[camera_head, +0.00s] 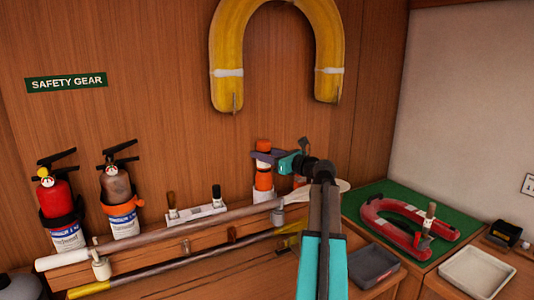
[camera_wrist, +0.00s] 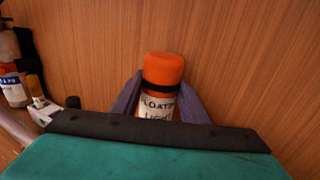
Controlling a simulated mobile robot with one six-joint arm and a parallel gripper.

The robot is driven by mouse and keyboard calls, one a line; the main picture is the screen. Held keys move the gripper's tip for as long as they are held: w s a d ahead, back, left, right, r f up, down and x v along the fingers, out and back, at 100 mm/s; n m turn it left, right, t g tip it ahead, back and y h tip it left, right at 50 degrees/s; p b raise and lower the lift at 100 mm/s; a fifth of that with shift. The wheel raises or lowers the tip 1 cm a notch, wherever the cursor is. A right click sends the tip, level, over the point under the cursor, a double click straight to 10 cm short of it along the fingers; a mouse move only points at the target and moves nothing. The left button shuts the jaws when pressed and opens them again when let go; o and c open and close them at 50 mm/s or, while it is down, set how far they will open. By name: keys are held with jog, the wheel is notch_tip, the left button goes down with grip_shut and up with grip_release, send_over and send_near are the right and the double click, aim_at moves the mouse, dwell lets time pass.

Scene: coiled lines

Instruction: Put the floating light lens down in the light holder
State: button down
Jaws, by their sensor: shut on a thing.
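The floating light (camera_head: 263,146) is an upright cylinder with an orange top, a black band and a white lettered label. In the wrist view the floating light (camera_wrist: 163,72) stands between the two purple fingers of my gripper (camera_wrist: 160,108). My gripper (camera_head: 270,157) is shut on it in the head view, near the wooden wall. Directly below is an orange and white upright piece (camera_head: 263,182), which may be the light holder or more of the light. I cannot tell whether the held part touches it. The black wrist edge hides the lower end in the wrist view.
Two extinguishers (camera_head: 62,215) (camera_head: 120,198) stand at the left. A white rack (camera_head: 197,213) with two handles is left of the light. Long poles (camera_head: 165,234) lie in front. A red horseshoe float (camera_head: 385,218) lies on a green mat (camera_head: 400,190) at right, near trays (camera_head: 475,272).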

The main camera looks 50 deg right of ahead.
jog(key=shift+f+b, duration=0.65)
jog(key=shift+f, duration=0.45)
jog(key=c, duration=1)
grip_release()
jog(key=shift+f, duration=0.1)
jog(key=shift+s, duration=0.15)
jog(key=s+b, duration=0.1)
jog(key=s, duration=0.3)
jog(key=s+b, duration=0.1)
jog(key=s, duration=0.4)
jog(key=s+b, duration=0.1)
jog(key=s, duration=0.3)
jog(key=shift+s+d, duration=0.3)
jog(key=shift+d, duration=0.1)
